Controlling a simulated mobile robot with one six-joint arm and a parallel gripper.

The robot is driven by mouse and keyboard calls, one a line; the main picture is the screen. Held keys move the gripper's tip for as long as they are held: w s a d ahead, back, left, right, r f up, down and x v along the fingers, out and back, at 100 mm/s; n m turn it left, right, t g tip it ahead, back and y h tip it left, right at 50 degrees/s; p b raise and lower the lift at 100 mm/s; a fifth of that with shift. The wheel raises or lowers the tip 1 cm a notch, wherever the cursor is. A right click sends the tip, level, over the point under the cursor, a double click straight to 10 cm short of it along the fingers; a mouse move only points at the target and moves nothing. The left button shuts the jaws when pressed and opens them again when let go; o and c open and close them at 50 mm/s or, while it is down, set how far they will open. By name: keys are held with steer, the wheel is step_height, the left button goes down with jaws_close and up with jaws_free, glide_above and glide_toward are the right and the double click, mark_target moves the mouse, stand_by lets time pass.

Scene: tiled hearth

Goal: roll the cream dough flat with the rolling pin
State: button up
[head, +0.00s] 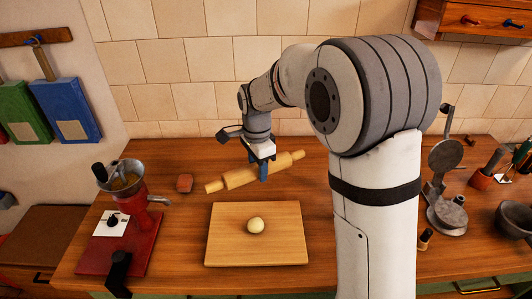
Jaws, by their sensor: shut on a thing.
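The cream dough (255,225) is a small round ball on the wooden board (280,250). The rolling pin (240,177) is pale wood with a handle at each end. It is just behind the board, slanting up to the right. My gripper (263,172) points down at the pin's middle and is shut on it. The fingers cover part of the pin. I cannot tell whether the pin touches the counter or is lifted a little.
A metal press (445,185) and a dark bowl (516,217) are on the right. My arm hides part of the counter. The tiled wall (180,65) closes off the back.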

steer(key=s+n, duration=0.4)
steer(key=s, duration=0.7)
steer(key=shift+w+a+f+b, duration=0.1)
steer(key=shift+a+f+b, duration=0.1)
steer(key=shift+f+b, duration=0.85)
steer(key=shift+w+a+f+b, duration=0.15)
steer(key=shift+f+b, duration=0.45)
steer(key=shift+f, duration=0.75)
steer(key=shift+s+f+b, duration=0.1)
steer(key=shift+f+b, duration=0.3)
steer(key=shift+f, duration=0.1)
steer(key=shift+a, duration=0.15)
steer(key=shift+w+a, duration=0.25)
steer(key=shift+d, duration=0.15)
steer(key=shift+s+d+f, duration=0.2)
steer(key=shift+s+d, duration=0.35)
steer(key=shift+s, duration=0.05)
